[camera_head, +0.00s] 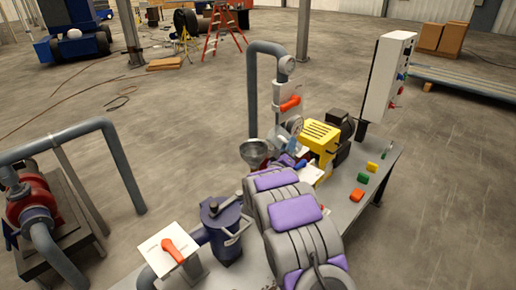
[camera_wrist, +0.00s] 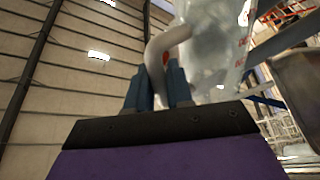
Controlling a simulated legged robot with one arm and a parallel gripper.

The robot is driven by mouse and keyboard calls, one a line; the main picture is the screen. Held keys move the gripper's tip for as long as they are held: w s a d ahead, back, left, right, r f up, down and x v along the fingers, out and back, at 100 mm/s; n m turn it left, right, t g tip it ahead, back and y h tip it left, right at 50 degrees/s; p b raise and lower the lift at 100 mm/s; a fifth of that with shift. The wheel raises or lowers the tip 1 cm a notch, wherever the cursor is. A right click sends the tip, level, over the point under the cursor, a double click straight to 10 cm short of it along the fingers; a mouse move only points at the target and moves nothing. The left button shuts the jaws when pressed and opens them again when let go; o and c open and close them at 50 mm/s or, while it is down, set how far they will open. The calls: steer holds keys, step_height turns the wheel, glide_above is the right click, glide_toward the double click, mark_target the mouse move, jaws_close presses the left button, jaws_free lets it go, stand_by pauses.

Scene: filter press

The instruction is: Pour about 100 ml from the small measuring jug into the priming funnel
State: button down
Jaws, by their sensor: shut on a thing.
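The small measuring jug (camera_wrist: 208,45) is clear with red markings and fills the upper middle of the wrist view. Its pale curved handle (camera_wrist: 160,48) is between the two blue fingers of my gripper (camera_wrist: 157,82), which is shut on it. The jug is held up; its level inside cannot be made out. In the head view the priming funnel (camera_head: 254,149) is a grey metal cone beside the pipework, just left of the end of my arm. My arm largely hides the gripper there, and I cannot clearly pick out the jug. A grey metal surface at the wrist view's right edge may be the funnel.
A grey pipe with an orange-red valve handle (camera_head: 290,104) rises behind the funnel. A yellow machine (camera_head: 320,138) stands to its right. A blue strainer-like housing (camera_head: 224,228) stands in front. Small coloured blocks (camera_head: 363,178) lie on the bench's right side.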

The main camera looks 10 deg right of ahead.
mark_target(300, 149)
steer(key=a, duration=0.3)
steer(key=shift+a+r, duration=0.2)
steer(key=shift+d+f, duration=0.15)
steer(key=shift+d, duration=1.3)
steer(key=shift+a, duration=0.2)
steer(key=m, duration=0.1)
steer(key=m+g, duration=0.1)
steer(key=m, duration=0.1)
steer(key=shift+a+h, duration=0.3)
steer(key=shift+h, duration=0.1)
steer(key=d+f+m, duration=0.1)
steer(key=f, duration=0.1)
steer(key=d+f+m+g+b, duration=0.1)
steer(key=f, duration=0.1)
steer(key=s+d+f+m+g+b, duration=0.1)
steer(key=m, duration=0.1)
steer(key=shift+d+f, duration=0.15)
steer(key=shift+f, duration=0.25)
steer(key=m, duration=0.1)
steer(key=d+m+g, duration=0.1)
steer(key=m, duration=0.1)
steer(key=d+m, duration=0.1)
steer(key=shift+s+g, duration=0.3)
steer(key=shift+g, duration=0.1)
